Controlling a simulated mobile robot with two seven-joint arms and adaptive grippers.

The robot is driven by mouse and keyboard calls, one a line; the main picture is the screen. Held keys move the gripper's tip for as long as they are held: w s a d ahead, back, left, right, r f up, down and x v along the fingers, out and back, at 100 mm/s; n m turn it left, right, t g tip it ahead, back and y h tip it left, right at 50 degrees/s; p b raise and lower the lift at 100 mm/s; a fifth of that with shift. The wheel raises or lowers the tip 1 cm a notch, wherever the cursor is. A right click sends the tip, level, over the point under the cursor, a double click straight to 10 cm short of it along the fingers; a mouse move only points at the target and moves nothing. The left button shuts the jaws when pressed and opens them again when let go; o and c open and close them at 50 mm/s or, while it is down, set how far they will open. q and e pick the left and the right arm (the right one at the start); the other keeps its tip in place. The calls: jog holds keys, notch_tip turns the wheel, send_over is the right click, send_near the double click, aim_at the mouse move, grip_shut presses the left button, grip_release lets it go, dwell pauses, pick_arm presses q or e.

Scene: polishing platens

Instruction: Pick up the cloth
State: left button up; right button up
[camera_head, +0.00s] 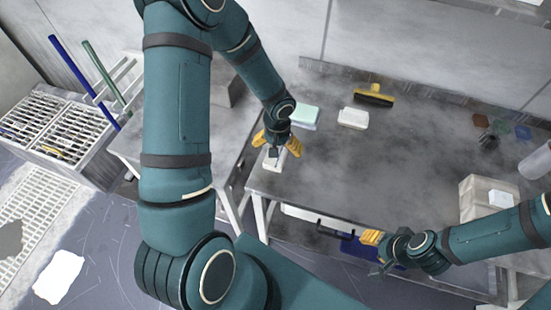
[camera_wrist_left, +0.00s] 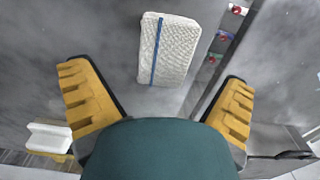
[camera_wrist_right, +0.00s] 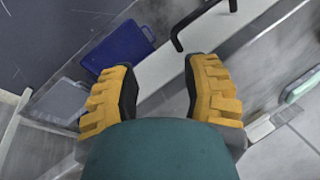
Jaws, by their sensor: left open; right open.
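A white, textured folded cloth (camera_wrist_left: 168,50) with a blue stripe lies flat on the grey surface in the left wrist view. My left gripper (camera_wrist_left: 158,105) is open, with the cloth beyond and between its yellow fingers and no contact visible. In the head view my left gripper (camera_head: 275,140) points down at the left end of the grey table, and a white piece (camera_head: 274,161), apparently the cloth, shows partly hidden beneath it. My right gripper (camera_head: 372,238) is open and empty by the table's front edge. It also shows in the right wrist view (camera_wrist_right: 158,80).
On the table (camera_head: 340,180) lie a green-and-white block (camera_head: 304,114), a white block (camera_head: 353,118) and a yellow brush (camera_head: 374,96). A pale box (camera_head: 480,196) stands at the right. The table's middle is clear. A blue tray (camera_wrist_right: 118,48) lies below my right gripper.

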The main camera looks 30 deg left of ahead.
pick_arm(q)
jog(key=shift+w+a+f+b, duration=0.1)
jog(key=shift+a+f+b, duration=0.15)
jog(key=shift+f, duration=1.1)
jog(key=shift+w+a+f+b, duration=0.1)
jog(key=shift+f+b, duration=0.1)
jog(key=shift+f, duration=1.15)
jog(key=c, duration=1.2)
